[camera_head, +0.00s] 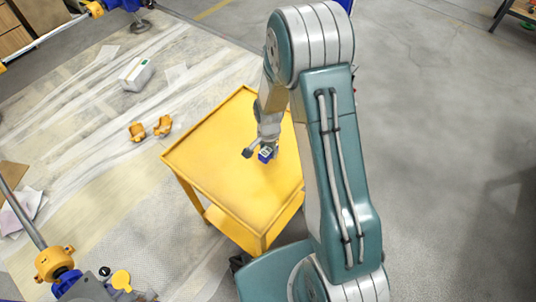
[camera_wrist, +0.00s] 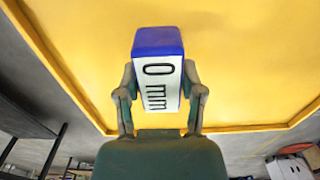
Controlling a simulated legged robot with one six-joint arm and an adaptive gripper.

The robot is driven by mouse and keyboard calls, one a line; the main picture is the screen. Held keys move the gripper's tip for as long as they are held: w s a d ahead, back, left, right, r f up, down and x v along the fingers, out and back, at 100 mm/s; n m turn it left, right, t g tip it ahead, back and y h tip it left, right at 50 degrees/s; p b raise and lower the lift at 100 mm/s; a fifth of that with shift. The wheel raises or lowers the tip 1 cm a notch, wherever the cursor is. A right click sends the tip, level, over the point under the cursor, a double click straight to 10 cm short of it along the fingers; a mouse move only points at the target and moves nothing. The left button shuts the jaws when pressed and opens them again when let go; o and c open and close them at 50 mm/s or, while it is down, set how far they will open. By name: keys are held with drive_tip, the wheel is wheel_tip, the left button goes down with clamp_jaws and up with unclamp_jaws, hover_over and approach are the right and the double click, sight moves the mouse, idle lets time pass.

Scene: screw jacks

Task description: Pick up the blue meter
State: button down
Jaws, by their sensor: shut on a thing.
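The blue meter (camera_head: 266,154) is a small block with a blue top and a white face. In the wrist view the meter (camera_wrist: 158,88) shows the black marking "0 mm" on that face. My gripper (camera_head: 262,152) is shut on it, with one finger against each side in the wrist view (camera_wrist: 160,95). The meter is over the yellow cart top (camera_head: 210,150). I cannot tell whether it touches the surface. My arm hides the right part of the cart.
The cart top has a raised rim and is otherwise bare where it shows. Orange pieces (camera_head: 150,128) and a white box (camera_head: 135,74) lie on the plastic-covered floor to the left. Blue and yellow jack parts (camera_head: 58,268) stand at the lower left. Grey floor lies open at the right.

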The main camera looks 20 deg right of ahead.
drive_tip(key=s+d+r, duration=0.8)
drive_tip(key=s+r, duration=0.1)
drive_tip(key=s, duration=0.2)
drive_tip(key=shift+r, duration=0.35)
